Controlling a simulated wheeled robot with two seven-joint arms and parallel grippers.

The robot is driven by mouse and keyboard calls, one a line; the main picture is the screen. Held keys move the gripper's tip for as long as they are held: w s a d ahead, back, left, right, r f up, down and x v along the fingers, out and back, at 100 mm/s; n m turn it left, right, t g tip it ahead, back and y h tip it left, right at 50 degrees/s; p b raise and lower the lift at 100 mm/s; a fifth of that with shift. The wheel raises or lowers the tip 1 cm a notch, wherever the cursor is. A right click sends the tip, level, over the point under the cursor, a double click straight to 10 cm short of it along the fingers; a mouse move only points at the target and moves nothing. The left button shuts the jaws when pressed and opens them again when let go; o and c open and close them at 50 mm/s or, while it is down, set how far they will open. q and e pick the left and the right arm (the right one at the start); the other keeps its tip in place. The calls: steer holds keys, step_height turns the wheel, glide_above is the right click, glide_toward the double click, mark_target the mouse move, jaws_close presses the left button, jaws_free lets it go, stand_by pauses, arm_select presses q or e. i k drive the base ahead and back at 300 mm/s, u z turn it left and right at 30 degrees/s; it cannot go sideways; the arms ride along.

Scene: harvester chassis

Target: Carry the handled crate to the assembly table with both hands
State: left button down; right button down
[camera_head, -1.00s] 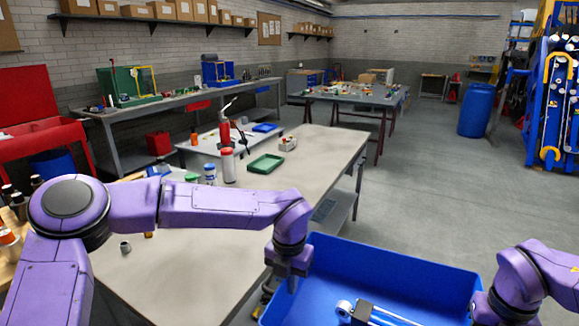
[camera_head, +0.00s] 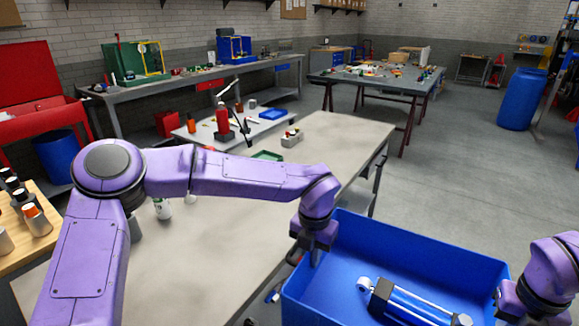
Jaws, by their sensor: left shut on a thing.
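The handled crate (camera_head: 474,262) is an open blue box at the bottom right of the head view, in front of me. A blue and black cylinder part with a silver rod (camera_head: 405,303) lies inside it. My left gripper (camera_head: 312,258) is shut on the crate's left side near the far corner. My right gripper (camera_head: 506,310) is at the crate's right side, partly cut off; its fingers are hidden. A table with dark red trestle legs and small coloured parts on top (camera_head: 375,82) stands at the back; I cannot tell if it is the assembly table.
A long pale worktable (camera_head: 215,255) runs close along the crate's left. A red extinguisher-like bottle (camera_head: 223,122) and a small block holder (camera_head: 291,138) stand beyond my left arm. A blue barrel (camera_head: 522,99) is at the back right. The grey floor (camera_head: 455,170) ahead and right is clear.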

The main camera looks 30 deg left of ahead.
mark_target(217, 245)
steer(key=i, duration=1.55)
steer(key=u, duration=2.85)
